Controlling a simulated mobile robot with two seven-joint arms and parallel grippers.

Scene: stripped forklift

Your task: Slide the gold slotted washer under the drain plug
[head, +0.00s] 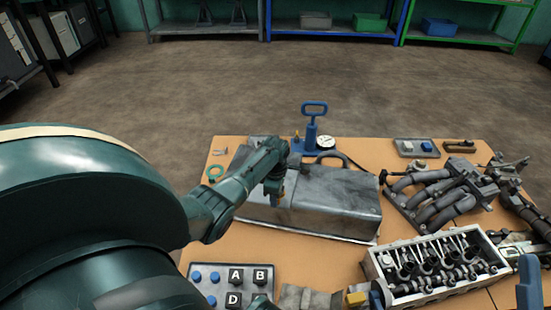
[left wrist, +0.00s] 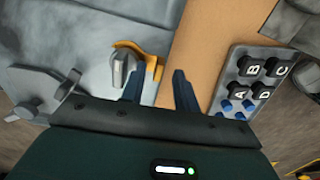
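The gold slotted washer (left wrist: 151,64) lies on the grey metal pan in the left wrist view, curving around the upper and right side of the grey drain plug (left wrist: 121,69). I cannot tell whether it is fully under the plug's head. My left gripper (left wrist: 158,80) is open, its dark blue fingers apart just in front of the washer; the left finger is close to the plug. In the head view my left gripper (head: 276,202) is over the left end of the pan (head: 335,205) and hides the plug.
A lettered button box (head: 234,288) stands at the front left; it shows in the left wrist view (left wrist: 246,88). A blue-handled pump (head: 313,130) stands behind the pan. A manifold (head: 440,190) and engine head (head: 435,265) lie right. Bare bench top (head: 405,220) shows between.

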